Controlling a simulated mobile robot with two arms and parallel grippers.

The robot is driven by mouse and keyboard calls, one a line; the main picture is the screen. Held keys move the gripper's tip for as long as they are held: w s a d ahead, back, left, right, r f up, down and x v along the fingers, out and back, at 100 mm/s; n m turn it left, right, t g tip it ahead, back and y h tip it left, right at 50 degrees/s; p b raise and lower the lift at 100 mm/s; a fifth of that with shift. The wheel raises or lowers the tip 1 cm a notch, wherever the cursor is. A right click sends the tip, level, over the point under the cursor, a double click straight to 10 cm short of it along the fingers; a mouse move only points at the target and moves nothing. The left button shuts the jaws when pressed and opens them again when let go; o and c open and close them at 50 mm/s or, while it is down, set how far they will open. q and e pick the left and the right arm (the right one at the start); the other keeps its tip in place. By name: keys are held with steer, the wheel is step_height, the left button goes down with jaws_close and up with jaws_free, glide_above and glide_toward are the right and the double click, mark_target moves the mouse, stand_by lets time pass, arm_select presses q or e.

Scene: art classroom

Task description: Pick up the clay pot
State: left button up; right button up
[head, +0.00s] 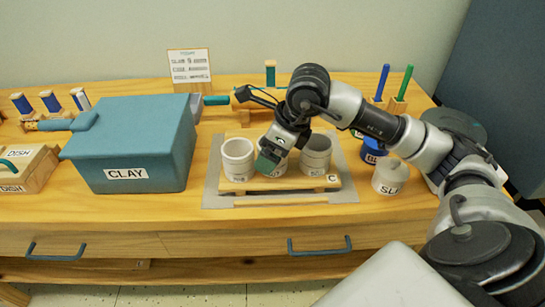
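Three small pale clay pots stand on a wooden board (322,184) in the head view. The left pot (238,163) is upright with its open mouth showing. The right pot (317,158) is greyer and partly behind my wrist. The middle pot (277,171) is mostly hidden by my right gripper (267,163), which points down at it. One teal fingertip shows in front of the middle pot. I cannot tell whether the fingers are open or shut on its rim. My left gripper is not in view.
A teal box labelled CLAY (135,145) stands left of the board. A pale jar (390,177) and a blue jar (373,150) stand to the right, close under my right arm. A sign (189,66) and several spools stand along the back of the table.

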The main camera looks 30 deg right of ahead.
steer(key=shift+f, duration=0.1)
steer(key=c, duration=1.1)
